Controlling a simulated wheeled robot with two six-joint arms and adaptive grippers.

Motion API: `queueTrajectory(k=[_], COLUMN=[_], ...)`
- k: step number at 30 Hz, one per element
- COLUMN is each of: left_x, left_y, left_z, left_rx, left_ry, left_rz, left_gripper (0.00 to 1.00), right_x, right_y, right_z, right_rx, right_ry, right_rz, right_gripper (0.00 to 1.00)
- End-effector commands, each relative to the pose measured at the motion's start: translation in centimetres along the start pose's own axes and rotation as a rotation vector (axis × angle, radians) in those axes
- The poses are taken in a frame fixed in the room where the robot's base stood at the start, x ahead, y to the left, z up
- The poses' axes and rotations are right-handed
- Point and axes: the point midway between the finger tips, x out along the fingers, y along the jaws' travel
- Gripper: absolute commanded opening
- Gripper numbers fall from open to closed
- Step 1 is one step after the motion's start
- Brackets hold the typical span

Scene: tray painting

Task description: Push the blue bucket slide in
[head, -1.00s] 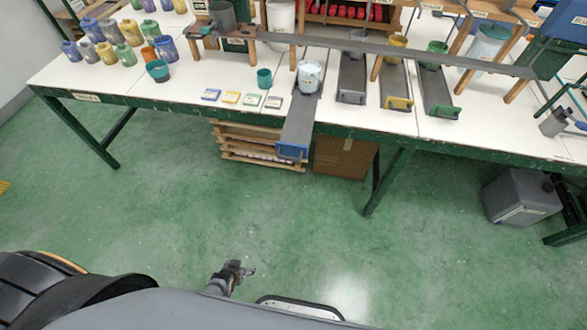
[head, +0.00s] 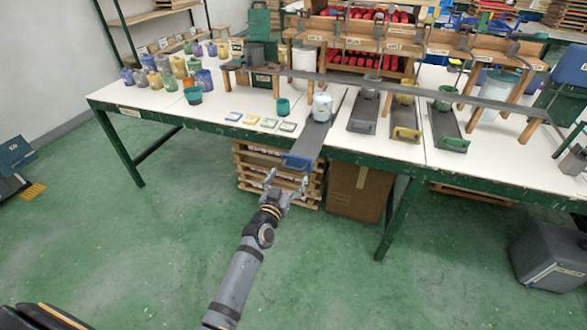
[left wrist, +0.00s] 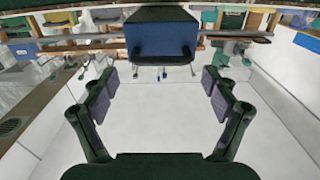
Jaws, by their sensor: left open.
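The blue bucket slide is a grey tray (head: 316,136) with a blue front end (head: 298,161) that sticks out past the table's front edge. A white bucket with pale blue contents (head: 322,107) stands upright on the slide farther back. My left gripper (head: 287,178) is open and empty, just in front of and slightly below the blue end in the head view. In the left wrist view the blue end (left wrist: 161,40) shows ahead, centred between the two spread fingers, apart from them. My right gripper is not in view.
Slides with yellow (head: 405,134) and green (head: 453,143) ends lie to the right on the table (head: 222,112). Small coloured cards and a teal cup (head: 283,107) are to the left. A wooden crate stack and a cardboard box (head: 357,190) stand below the table.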

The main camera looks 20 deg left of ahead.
Motion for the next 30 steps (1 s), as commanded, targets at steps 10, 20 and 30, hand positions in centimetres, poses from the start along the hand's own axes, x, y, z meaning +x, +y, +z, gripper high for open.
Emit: queueTrajectory(k=[10,20,30], left_x=[4.5,4.6,4.6], left_y=[0.0,0.0,0.0], left_z=[0.1,0.1,0.1], left_rx=[0.001,0.001,0.0], left_ry=[-0.001,-0.001,-0.002], left_rz=[0.0,0.0,0.001], left_gripper=[0.86,0.77,0.31], right_x=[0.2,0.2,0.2], right_y=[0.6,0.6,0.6], right_z=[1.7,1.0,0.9], right_rx=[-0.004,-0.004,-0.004], right_ry=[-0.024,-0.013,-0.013], right_rz=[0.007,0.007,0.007], right_gripper=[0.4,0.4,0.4])
